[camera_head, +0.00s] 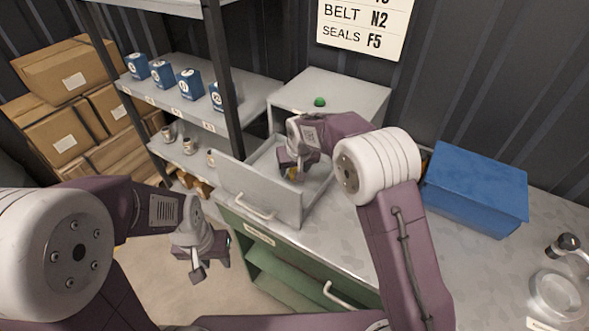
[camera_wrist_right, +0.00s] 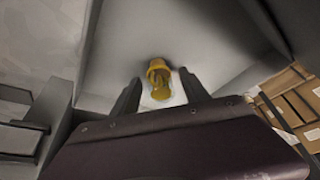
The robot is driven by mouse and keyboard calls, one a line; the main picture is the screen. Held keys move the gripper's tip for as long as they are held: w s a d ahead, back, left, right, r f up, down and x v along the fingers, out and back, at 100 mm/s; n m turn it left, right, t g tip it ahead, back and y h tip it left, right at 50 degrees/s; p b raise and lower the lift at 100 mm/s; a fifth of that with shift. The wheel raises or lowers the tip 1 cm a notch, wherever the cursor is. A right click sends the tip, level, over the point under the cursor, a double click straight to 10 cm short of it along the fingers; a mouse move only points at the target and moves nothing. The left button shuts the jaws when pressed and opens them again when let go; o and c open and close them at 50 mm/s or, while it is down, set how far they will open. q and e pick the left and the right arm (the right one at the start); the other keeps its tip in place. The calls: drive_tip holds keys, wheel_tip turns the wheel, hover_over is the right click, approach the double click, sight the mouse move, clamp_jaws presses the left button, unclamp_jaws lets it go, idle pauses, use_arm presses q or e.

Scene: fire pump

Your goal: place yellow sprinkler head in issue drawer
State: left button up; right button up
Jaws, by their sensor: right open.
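The issue drawer (camera_head: 250,188) is pulled out of a light grey cabinet (camera_head: 345,92) on the counter, with its front panel and handle toward me. The yellow sprinkler head (camera_head: 293,173) is inside the drawer; it also shows in the right wrist view (camera_wrist_right: 159,78), against the pale drawer floor (camera_wrist_right: 190,25). My right gripper (camera_head: 290,168) is low in the drawer. In its wrist view its fingers (camera_wrist_right: 160,84) stand apart, one on either side of the sprinkler head, with gaps visible. My left gripper (camera_head: 207,270) hangs left of the drawer; its finger opening is unclear.
A shelf rack (camera_head: 185,110) with blue boxes and metal fittings stands at left, beside cardboard boxes (camera_head: 60,120). A green object (camera_head: 319,102) lies on the cabinet top.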

drive_tip(key=a+v, duration=0.1)
drive_tip(key=v, duration=1.1)
drive_tip(key=shift+d, duration=0.45)
drive_tip(key=shift+r, duration=0.1)
drive_tip(key=s+d+f+g, duration=0.1)
drive_tip(key=s+d+f, duration=0.3)
drive_tip(key=s, duration=0.3)
drive_tip(key=s+d+f+m+g, duration=0.1)
drive_tip(key=s+d+f, duration=0.3)
drive_tip(key=s+d, duration=0.2)
drive_tip(key=s+d+f+m+g, duration=0.1)
drive_tip(key=s+d+f, duration=0.3)
drive_tip(key=s, duration=0.6)
drive_tip(key=shift+d+f+h, duration=0.25)
drive_tip(key=shift+d+h, duration=0.15)
drive_tip(key=shift+s+f, duration=0.1)
drive_tip(key=shift+s, duration=0.1)
drive_tip(key=shift+w, duration=0.15)
